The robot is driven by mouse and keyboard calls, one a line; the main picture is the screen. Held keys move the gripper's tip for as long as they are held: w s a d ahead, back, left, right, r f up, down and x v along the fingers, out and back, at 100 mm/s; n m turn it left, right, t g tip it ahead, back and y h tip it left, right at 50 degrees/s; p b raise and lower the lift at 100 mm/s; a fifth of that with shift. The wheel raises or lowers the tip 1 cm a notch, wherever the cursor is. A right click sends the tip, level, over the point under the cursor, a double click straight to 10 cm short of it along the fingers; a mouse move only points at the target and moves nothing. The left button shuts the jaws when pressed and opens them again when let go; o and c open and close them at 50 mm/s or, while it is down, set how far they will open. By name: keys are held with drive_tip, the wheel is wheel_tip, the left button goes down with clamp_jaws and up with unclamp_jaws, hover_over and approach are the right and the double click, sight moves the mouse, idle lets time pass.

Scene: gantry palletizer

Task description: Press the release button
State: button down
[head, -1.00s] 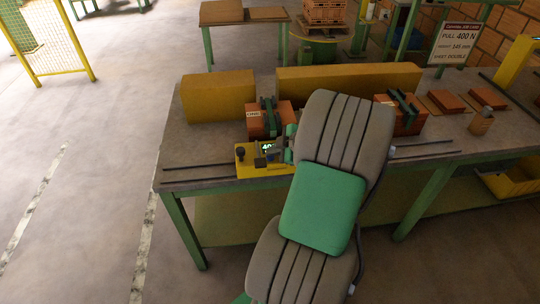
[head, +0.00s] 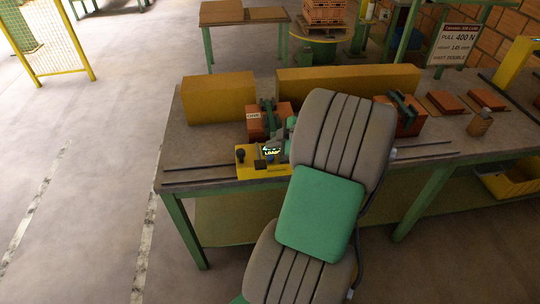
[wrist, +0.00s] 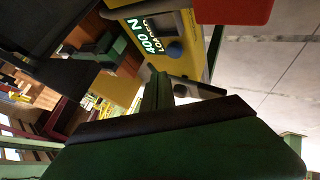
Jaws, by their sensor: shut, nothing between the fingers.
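A yellow control unit (head: 250,171) sits at the front edge of the bench, with a lit display (head: 271,149) and a black knob (head: 240,155). In the wrist view the yellow unit (wrist: 196,55) is close by, and its display (wrist: 146,37) reads 400 N and a word like LOADED. A rounded dark blue-grey knob (wrist: 175,50) stands beside the display. A red part (wrist: 235,10) shows at the top edge; I cannot tell whether it is the release button. My gripper (wrist: 158,95) is shut and empty, close to the unit. Contact cannot be made out.
The bench (head: 200,148) carries yellow blocks (head: 218,98) at the back and orange-brown clamped blocks (head: 256,124) near the unit. Dark rods (head: 205,180) lie along its front. A sign (head: 459,40) reading PULL 400 N stands at the right.

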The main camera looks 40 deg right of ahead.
sight(273, 158)
drive_tip(key=shift+r+p, duration=0.5)
drive_tip(key=shift+r, duration=1.1)
drive_tip(key=a+r+m+g, duration=0.3)
drive_tip(key=a+m+g, duration=0.1)
drive_tip(key=a, duration=1.7)
drive_tip(key=s+a+r+m+g+h, duration=0.1)
drive_tip(key=s+a+m, duration=0.5)
drive_tip(key=s+a, duration=0.3)
drive_tip(key=shift+s+a+g, duration=0.25)
drive_tip(key=shift+a+g, duration=0.05)
drive_tip(key=shift+a, duration=0.45)
drive_tip(key=shift+r, duration=0.1)
